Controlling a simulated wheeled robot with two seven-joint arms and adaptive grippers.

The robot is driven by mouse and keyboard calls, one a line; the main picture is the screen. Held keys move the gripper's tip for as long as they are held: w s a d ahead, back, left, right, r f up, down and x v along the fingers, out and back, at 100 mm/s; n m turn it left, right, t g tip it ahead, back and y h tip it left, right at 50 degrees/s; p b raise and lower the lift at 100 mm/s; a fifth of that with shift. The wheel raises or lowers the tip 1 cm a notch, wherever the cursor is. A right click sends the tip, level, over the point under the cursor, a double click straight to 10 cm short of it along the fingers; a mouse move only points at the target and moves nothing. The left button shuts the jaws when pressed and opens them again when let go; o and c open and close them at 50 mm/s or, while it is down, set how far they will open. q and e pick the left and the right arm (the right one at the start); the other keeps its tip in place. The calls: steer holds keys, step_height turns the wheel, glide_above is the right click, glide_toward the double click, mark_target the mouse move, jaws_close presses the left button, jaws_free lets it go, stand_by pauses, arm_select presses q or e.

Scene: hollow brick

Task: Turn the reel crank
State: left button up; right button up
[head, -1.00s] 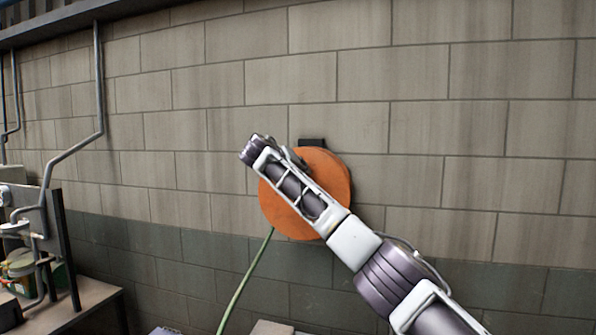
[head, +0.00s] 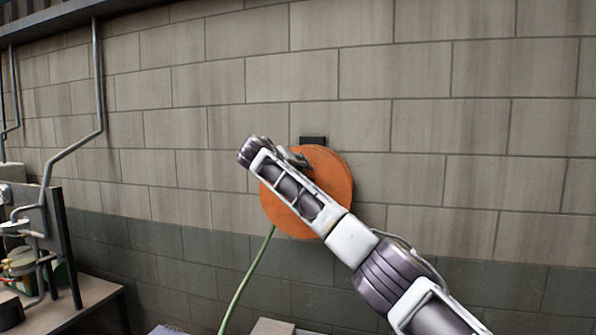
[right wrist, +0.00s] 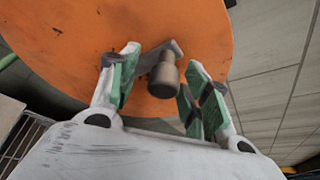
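The orange round reel (head: 335,185) is mounted on the block wall, partly hidden behind my right arm in the head view. In the right wrist view the reel face (right wrist: 215,35) fills the top. Its crank (right wrist: 163,78) is a short grey arm with a brownish cylindrical knob pointing towards the camera. My right gripper (right wrist: 160,62) is open, with its green-padded fingers on either side of the knob and gaps visible on both sides. In the head view my right gripper (head: 298,158) is small and mostly hidden by the wrist. My left gripper is not in view.
A green hose (head: 247,280) hangs from the reel's lower left. A dark bracket (head: 313,141) shows above the reel. A bench (head: 85,300) with pipes and objects stands at the far left. The wall around the reel is clear.

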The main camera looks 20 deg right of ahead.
steer(key=v, duration=1.2)
stand_by(0.3)
steer(key=shift+f, duration=0.1)
stand_by(0.3)
